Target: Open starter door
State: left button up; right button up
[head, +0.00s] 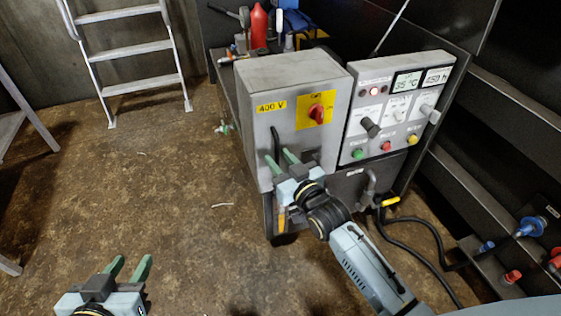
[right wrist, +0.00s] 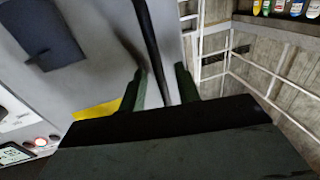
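The starter box is a grey cabinet with a front door (head: 298,135), which looks shut. The door carries a yellow "400 V" label (head: 271,107) and a red rotary switch (head: 316,112) on a yellow plate. A black bar handle (head: 275,143) is near its left edge. My right gripper (head: 281,162) is in front of the door's lower left, at the handle's lower end. In the right wrist view the handle (right wrist: 150,40) runs down between the open fingers (right wrist: 162,88); contact cannot be told. My left gripper (head: 128,268) is open and empty, low over the floor at left.
A control panel (head: 395,105) with displays, knobs and coloured buttons adjoins the box on the right. Black cable (head: 430,228) and blue and red connectors (head: 530,227) lie further right. Bottles and tools (head: 259,28) stand behind. A ladder (head: 130,52) is at back left; floor between is mostly clear.

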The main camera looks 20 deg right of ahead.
jog(key=shift+w, duration=0.1)
jog(key=shift+c, duration=0.2)
grip_shut()
